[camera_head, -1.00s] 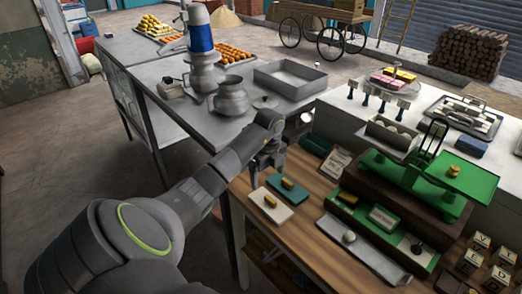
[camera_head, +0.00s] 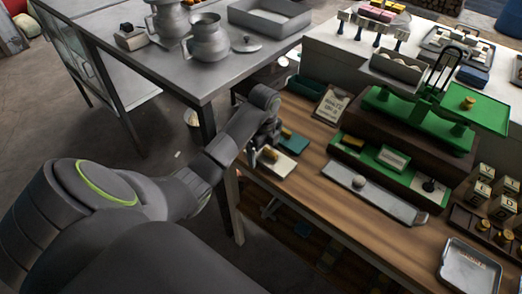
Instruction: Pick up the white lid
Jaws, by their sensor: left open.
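The white lid (camera_head: 282,168) is a flat pale plate with a gold handle. It lies on the wooden table near its left edge. A similar green lid (camera_head: 294,143) with a gold handle lies just behind it. My left gripper (camera_head: 258,151) is open and points down at the back left of the white lid, close to its handle. It hides part of both lids, and I cannot tell if it touches either one. My right gripper is not in view.
A green balance scale (camera_head: 390,108) stands on a dark base to the right. A metal tray (camera_head: 365,193) and a small sign (camera_head: 332,104) are on the wooden table (camera_head: 335,236). A grey metal table (camera_head: 205,75) with jugs stands behind. The front table strip is fairly clear.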

